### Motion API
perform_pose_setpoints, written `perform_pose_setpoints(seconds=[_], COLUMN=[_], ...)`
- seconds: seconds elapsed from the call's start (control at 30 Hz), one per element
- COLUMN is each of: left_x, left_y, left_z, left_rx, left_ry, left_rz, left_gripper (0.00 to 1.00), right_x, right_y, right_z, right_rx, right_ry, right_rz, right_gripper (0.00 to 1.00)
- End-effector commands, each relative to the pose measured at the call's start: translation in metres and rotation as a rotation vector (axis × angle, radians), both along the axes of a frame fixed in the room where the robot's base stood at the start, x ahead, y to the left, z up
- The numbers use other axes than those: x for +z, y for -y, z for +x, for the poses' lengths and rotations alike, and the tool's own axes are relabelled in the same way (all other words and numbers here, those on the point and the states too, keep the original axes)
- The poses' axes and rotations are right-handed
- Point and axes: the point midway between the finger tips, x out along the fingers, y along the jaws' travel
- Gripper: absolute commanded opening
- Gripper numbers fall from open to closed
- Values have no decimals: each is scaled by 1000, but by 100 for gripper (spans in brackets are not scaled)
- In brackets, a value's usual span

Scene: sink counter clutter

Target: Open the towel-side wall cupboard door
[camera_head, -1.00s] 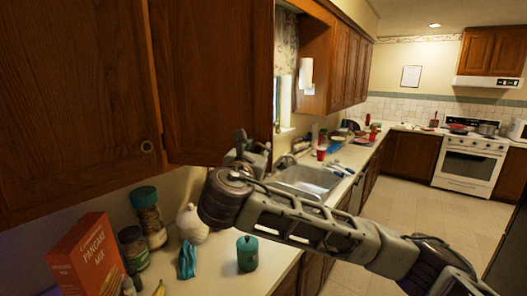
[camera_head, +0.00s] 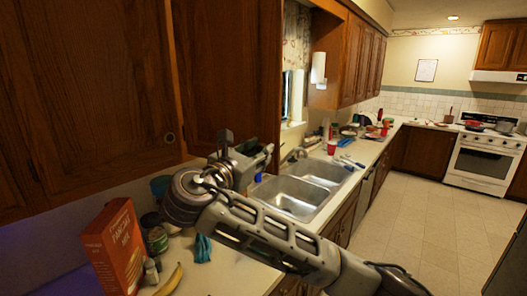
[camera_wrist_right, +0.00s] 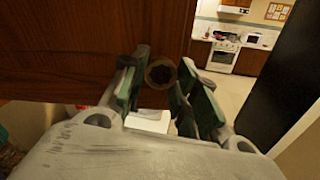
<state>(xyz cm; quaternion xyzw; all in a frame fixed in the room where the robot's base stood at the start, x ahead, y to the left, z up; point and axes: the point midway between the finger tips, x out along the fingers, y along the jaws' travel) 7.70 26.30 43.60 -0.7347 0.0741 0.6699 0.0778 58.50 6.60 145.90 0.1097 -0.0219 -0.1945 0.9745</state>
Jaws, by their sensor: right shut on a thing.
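The wooden wall cupboard door (camera_head: 230,75) on the right of the near pair hangs beside the window, and looks closed or nearly so. My right gripper (camera_head: 244,152) is at this door's lower edge, its fingers partly hidden by the wrist. In the right wrist view the door (camera_wrist_right: 80,45) fills the upper left. A round dark knob (camera_wrist_right: 161,74) sits near its lower corner, between the fingers of my right gripper (camera_wrist_right: 163,80), which is shut on it. In the head view that knob is hidden. A white paper towel roll (camera_head: 318,68) hangs beyond the window. My left gripper is out of view.
The neighbouring cupboard door (camera_head: 90,90) has its own round knob (camera_head: 170,138). Below are a pancake mix box (camera_head: 115,250), a banana (camera_head: 170,279) and a teal cloth (camera_head: 203,249). The double sink (camera_head: 290,197) and a red cup (camera_head: 332,147) lie beyond. The floor (camera_head: 410,200) is clear.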

Motion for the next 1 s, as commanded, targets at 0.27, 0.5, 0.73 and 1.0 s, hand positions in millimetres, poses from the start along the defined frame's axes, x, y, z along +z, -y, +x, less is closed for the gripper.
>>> perform_pose_setpoints(seconds=[0.27,0.5,0.73,1.0], left_x=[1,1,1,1], left_y=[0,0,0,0], left_z=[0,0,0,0], left_rx=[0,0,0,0], left_ry=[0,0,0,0], left_rz=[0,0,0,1], left_gripper=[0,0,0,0], right_x=[0,0,0,0], right_y=[-6,-6,-6,-6], right_z=[-4,-4,-4,-4], right_rx=[-19,-23,-23,-22], right_ry=[-1,0,0,0], right_rz=[0,0,0,0], right_gripper=[0,0,36,52])
